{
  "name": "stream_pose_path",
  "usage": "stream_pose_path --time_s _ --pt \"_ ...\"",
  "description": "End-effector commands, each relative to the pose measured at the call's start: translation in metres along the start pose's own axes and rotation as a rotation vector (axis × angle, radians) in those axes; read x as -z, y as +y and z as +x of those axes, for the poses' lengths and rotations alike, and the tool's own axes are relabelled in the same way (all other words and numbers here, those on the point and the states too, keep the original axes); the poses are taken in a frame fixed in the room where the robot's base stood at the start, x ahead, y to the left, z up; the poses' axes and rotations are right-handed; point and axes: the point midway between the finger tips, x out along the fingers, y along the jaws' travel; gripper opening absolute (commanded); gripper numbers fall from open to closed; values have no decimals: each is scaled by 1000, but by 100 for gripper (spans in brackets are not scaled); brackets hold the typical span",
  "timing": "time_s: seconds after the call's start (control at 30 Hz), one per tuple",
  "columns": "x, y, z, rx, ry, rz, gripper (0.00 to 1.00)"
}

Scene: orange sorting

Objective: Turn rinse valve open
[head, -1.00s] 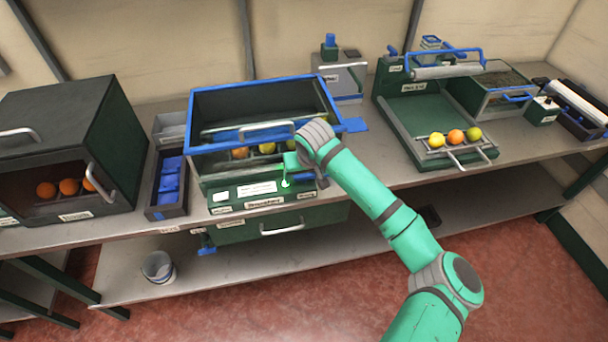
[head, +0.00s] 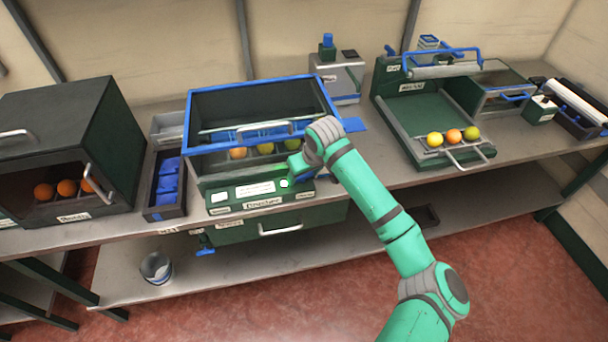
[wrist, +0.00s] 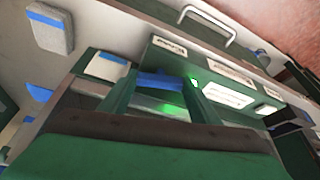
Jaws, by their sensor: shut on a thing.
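The rinse station is a green box with a blue rim (head: 255,87) in the middle of the bench. Fruit, orange and yellow, lies inside it behind a blue front handle (head: 250,128). In the head view my wrist hides the lever.
A dark green cabinet with oranges (head: 66,188) stands left, beside a tray of blue pieces (head: 168,184). At right is a green sloped station (head: 425,115) with several fruits at its front. A blue tab (head: 353,124) juts from the rinse box near my wrist. A bucket (head: 156,268) sits below.

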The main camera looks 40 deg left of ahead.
Motion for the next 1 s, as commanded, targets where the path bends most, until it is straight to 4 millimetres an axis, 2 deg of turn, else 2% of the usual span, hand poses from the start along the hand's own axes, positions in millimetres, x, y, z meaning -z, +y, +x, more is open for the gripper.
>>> stream_pose_path --time_s 0.23,0.57,0.6,0.67,1.0 --pt "0 3 0 40 -2 -104 34" --pt "-1 3 -1 45 -2 -115 34" --pt "-2 3 -1 45 -2 -114 59" --pt "-2 4 -1 45 -2 -114 73" --pt "-2 4 -1 45 -2 -112 75"
